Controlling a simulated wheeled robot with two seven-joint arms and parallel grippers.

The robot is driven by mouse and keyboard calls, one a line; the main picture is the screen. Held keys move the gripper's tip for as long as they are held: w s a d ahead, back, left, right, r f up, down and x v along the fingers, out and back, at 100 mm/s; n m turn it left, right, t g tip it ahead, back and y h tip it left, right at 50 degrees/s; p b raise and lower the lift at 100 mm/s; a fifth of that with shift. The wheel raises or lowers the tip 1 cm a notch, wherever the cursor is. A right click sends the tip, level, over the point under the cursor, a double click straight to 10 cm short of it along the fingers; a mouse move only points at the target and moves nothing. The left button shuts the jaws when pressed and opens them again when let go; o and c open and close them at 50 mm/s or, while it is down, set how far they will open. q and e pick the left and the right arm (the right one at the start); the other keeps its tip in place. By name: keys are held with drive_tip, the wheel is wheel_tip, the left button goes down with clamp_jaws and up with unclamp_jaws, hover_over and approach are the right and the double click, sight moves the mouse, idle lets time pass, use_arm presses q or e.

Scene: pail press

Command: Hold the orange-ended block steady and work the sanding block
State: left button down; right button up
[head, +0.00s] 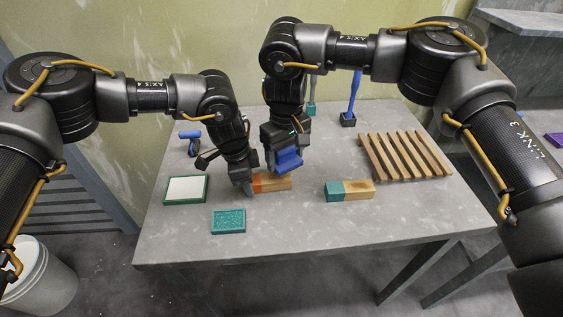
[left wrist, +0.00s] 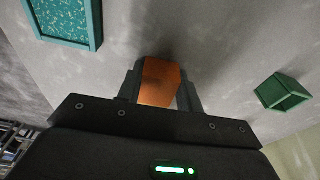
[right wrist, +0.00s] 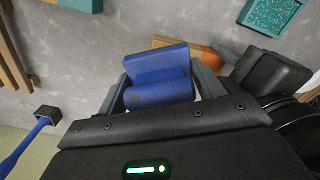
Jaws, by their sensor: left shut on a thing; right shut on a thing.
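The orange-ended wooden block (head: 274,183) lies on the grey table. My left gripper (head: 249,187) is shut on its orange end, which shows between the fingers in the left wrist view (left wrist: 160,82). A blue sanding block (head: 288,160) is in my right gripper (head: 284,153), just above or on the wooden block; I cannot tell whether they touch. The right wrist view shows the blue sanding block (right wrist: 158,78) between both fingers, with part of the orange end (right wrist: 198,56) behind it.
A teal-ended wooden block (head: 350,190) lies to the right, before a slatted wooden rack (head: 405,156). A teal speckled tray (head: 228,220) and a green-framed white tray (head: 186,189) lie at left. A blue-handled tool (head: 190,136) and a blue brush (head: 350,105) are behind.

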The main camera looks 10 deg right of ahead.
use_arm(q)
drive_tip(key=c, duration=0.9)
unclamp_jaws()
drive_tip(key=shift+o, duration=0.2)
wheel_tip(320, 180, up, 12)
drive_tip(key=a, duration=0.2)
drive_tip(key=shift+f, duration=0.1)
